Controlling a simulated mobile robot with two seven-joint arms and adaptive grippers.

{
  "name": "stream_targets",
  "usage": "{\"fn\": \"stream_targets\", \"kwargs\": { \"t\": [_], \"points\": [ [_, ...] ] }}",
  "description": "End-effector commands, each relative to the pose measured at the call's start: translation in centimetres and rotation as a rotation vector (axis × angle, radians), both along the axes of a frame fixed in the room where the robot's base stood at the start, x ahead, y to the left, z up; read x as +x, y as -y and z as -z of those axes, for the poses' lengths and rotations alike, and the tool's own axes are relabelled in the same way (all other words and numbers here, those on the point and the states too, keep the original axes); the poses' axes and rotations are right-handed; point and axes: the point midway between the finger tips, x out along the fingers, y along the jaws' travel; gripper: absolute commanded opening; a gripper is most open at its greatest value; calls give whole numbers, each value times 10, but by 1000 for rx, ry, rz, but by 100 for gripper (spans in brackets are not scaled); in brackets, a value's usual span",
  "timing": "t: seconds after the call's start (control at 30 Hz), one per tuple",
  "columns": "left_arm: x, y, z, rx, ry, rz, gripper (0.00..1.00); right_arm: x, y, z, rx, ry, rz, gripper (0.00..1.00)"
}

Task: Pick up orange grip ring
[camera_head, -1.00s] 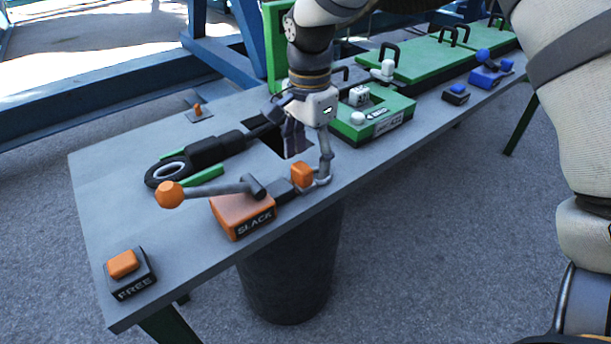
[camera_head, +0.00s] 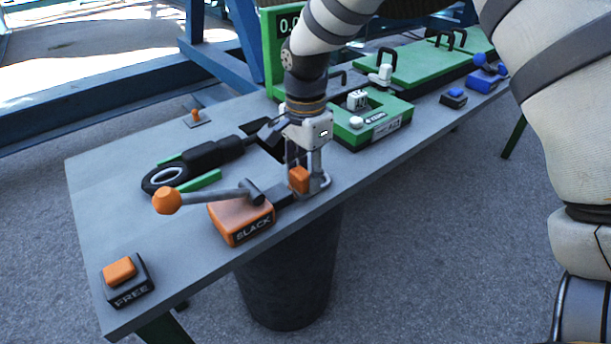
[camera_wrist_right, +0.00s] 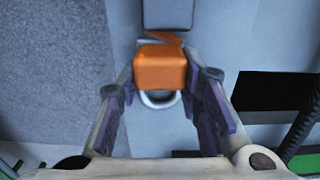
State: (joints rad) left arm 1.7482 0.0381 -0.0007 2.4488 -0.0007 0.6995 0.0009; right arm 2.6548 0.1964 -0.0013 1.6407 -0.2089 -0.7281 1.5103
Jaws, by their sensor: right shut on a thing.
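The orange grip ring (camera_head: 299,179) shows as a small orange block at the end of a dark bar beside the SLACK lever box (camera_head: 240,219). In the right wrist view the orange grip ring (camera_wrist_right: 160,68) is between the fingertips, with a pale loop just below it. My right gripper (camera_head: 306,174) reaches down from above and is shut on it, a finger on each side. The gripper (camera_wrist_right: 160,84) partly hides its sides. My left gripper is out of view.
A lever with an orange knob (camera_head: 167,200) rises from the SLACK box. A FREE button (camera_head: 120,271) is at the near left. A black cable end with a pale ring (camera_head: 163,178) lies behind. A green box (camera_head: 365,125) stands right of the gripper. A dark bin (camera_head: 288,270) is below the table edge.

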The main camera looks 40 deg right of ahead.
Motion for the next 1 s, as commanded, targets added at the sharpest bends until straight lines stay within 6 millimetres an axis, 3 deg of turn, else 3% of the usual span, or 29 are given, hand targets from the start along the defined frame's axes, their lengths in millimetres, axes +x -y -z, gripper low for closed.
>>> {"fn": "stream_targets", "kwargs": {
  "t": [0.2, 0.4, 0.5, 0.6, 0.7, 1.0],
  "points": [
    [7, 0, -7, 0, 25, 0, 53, -3, 1, -40, -1, 8, 0, 0],
    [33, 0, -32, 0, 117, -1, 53, -52, 4, -105, -2, 27, 1, 0],
    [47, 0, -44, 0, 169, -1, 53, -89, 7, -120, -2, 26, 2, 0],
    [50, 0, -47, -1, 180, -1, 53, -118, 9, -126, -2, 16, 1, 0],
    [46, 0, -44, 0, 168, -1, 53, -130, 10, -124, -8, -6, 1, 0],
    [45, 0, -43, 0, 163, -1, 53, -139, 11, -129, -4, 2, -1, 0]
  ]
}}
